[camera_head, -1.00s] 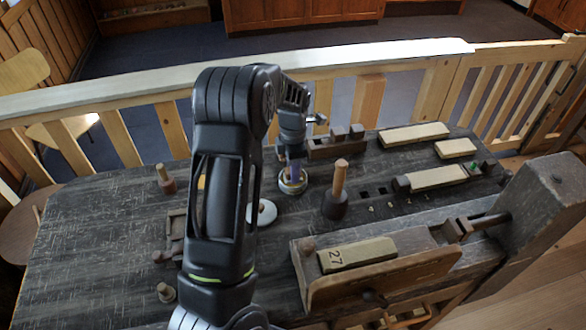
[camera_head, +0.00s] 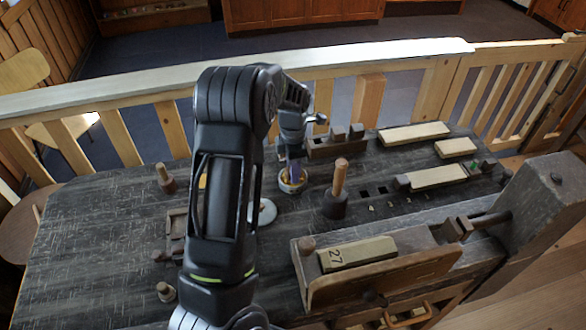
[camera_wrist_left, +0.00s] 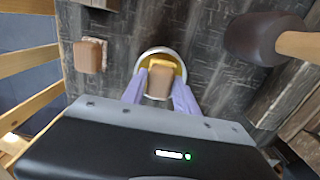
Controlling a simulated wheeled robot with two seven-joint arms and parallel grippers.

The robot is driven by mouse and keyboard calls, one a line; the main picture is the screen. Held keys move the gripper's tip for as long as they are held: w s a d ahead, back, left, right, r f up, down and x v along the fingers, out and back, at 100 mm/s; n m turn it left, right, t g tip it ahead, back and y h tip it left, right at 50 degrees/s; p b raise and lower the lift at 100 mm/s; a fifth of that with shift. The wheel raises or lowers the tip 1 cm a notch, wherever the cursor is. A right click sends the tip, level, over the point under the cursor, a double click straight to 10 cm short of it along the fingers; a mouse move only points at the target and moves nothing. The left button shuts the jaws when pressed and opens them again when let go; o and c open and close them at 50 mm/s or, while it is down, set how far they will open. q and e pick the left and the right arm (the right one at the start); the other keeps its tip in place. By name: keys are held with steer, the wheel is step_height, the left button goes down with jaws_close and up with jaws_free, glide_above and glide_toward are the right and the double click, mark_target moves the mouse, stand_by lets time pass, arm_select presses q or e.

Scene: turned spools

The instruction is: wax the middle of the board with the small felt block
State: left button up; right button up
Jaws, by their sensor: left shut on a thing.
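My left gripper (camera_head: 293,172) points down over a small round tin (camera_head: 292,186) in the head view. In the left wrist view its two purple fingers (camera_wrist_left: 159,90) are shut on a small tan block (camera_wrist_left: 160,80). The block is at the tin (camera_wrist_left: 148,54), over its yellow contents; whether it touches them I cannot tell. A pale board marked 27 (camera_head: 358,254) lies at the front vise. Other pale boards lie at the back (camera_head: 414,133), at the back right (camera_head: 456,147) and between bench stops (camera_head: 437,176). My right gripper is not in view.
A mallet (camera_head: 337,192) stands upright right of the tin. A pale disc (camera_head: 262,212) lies near my left arm. Wooden blocks in a holder (camera_head: 336,143) stand behind the tin. A wooden rail runs along the bench's far side.

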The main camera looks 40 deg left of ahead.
arm_select(q)
steer(key=shift+s+f, duration=0.1)
stand_by(0.3)
steer(key=shift+r+p, duration=0.85)
steer(key=shift+r, duration=0.4)
step_height(320, 180, up, 2)
steer(key=shift+r, duration=1.3)
